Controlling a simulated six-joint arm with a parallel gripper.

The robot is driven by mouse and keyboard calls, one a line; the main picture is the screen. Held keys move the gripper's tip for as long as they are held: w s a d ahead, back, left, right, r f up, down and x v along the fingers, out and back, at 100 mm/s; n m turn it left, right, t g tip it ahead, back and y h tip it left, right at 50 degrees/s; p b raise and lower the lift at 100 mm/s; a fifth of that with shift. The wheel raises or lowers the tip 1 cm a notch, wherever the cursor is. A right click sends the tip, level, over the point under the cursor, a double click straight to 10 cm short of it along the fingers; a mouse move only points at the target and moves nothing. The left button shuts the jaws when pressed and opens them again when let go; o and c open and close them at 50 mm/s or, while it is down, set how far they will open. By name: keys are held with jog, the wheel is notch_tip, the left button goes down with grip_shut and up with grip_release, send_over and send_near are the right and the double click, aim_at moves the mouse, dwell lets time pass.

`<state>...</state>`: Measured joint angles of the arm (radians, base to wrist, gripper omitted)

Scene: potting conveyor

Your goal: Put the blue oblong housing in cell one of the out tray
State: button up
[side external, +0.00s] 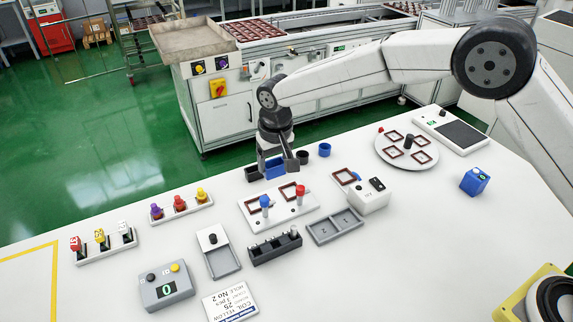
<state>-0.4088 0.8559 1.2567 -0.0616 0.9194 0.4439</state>
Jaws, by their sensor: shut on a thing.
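The blue oblong housing (275,170) is at the back of the white table, between the fingers of my gripper (277,161). My gripper points down and is shut on it. The fingers hide part of the housing, and I cannot tell whether it touches the table. The out tray appears to be the grey two-cell tray (313,233), nearer the camera and to the right of my gripper. Both its cells look empty. Marks on the cell floors are too small to read surely.
A black housing (252,174) stands just left of the blue one; a round black cup (302,157) and round blue cup (324,150) stand right. A white fixture (272,226) with blue and red-topped posts lies between my gripper and the tray. A dark rack (275,251) sits left of the tray.

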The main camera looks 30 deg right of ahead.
jog(key=s+d, duration=0.8)
jog(key=s, duration=0.4)
jog(key=s+d+r, duration=0.1)
jog(key=s+d, duration=0.7)
jog(key=s, duration=0.5)
jog(key=shift+s, duration=0.25)
jog(key=shift+a, duration=0.1)
jog(key=w+f, duration=0.2)
jog(key=w, duration=0.2)
jog(key=w+a+f, duration=0.1)
jog(key=w+f, duration=0.2)
jog(key=w, duration=0.1)
jog(key=w+a+f, duration=0.1)
jog(key=w+f, duration=0.2)
jog(key=w, duration=0.1)
jog(key=shift+w+a+f, duration=0.1)
jog(key=shift+w+f, duration=0.5)
jog(key=shift+w, duration=0.05)
